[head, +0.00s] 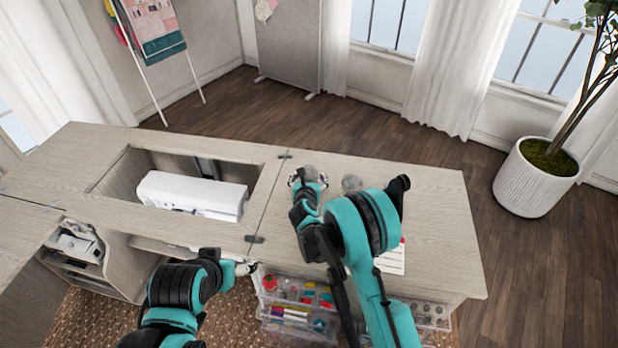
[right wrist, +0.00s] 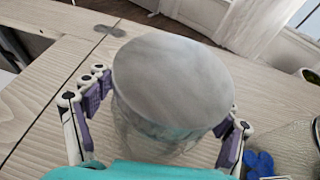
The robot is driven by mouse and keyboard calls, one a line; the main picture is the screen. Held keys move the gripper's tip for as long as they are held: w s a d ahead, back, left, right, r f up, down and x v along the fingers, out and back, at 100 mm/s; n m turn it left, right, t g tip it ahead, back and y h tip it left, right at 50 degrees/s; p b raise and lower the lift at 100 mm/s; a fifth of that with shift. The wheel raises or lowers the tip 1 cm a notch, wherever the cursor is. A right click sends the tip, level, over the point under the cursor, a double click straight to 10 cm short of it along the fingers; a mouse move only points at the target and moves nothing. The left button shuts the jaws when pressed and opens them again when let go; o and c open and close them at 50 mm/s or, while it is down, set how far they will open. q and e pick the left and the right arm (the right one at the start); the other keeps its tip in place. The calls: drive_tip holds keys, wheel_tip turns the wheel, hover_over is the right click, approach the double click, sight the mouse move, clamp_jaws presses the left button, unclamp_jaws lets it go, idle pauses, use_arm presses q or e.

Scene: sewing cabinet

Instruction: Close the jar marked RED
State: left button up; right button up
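A clear jar (right wrist: 165,140) with a flat grey round top (right wrist: 172,80) stands between the fingers of my right gripper (right wrist: 158,118) in the right wrist view. The purple finger pads are spread on both sides of it, with a gap visible at the left. In the head view my right gripper (head: 308,178) is over the right part of the tabletop, with a grey top (head: 311,172) at it. A second greyish jar-like thing (head: 351,183) stands to its right. No RED marking is readable. My left gripper (head: 245,267) is low by the cabinet's front edge, its fingers too small to judge.
A white sewing machine (head: 190,193) lies in the tabletop recess. A paper sheet (head: 391,260) lies right of my right arm. Clear drawers (head: 297,293) with colourful contents sit below the front edge. A blue thing (right wrist: 259,164) shows at the wrist view's lower right.

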drive_tip(key=shift+r, duration=0.2)
drive_tip(key=p+v, duration=0.3)
drive_tip(key=v, duration=0.9)
drive_tip(key=shift+f, duration=0.1)
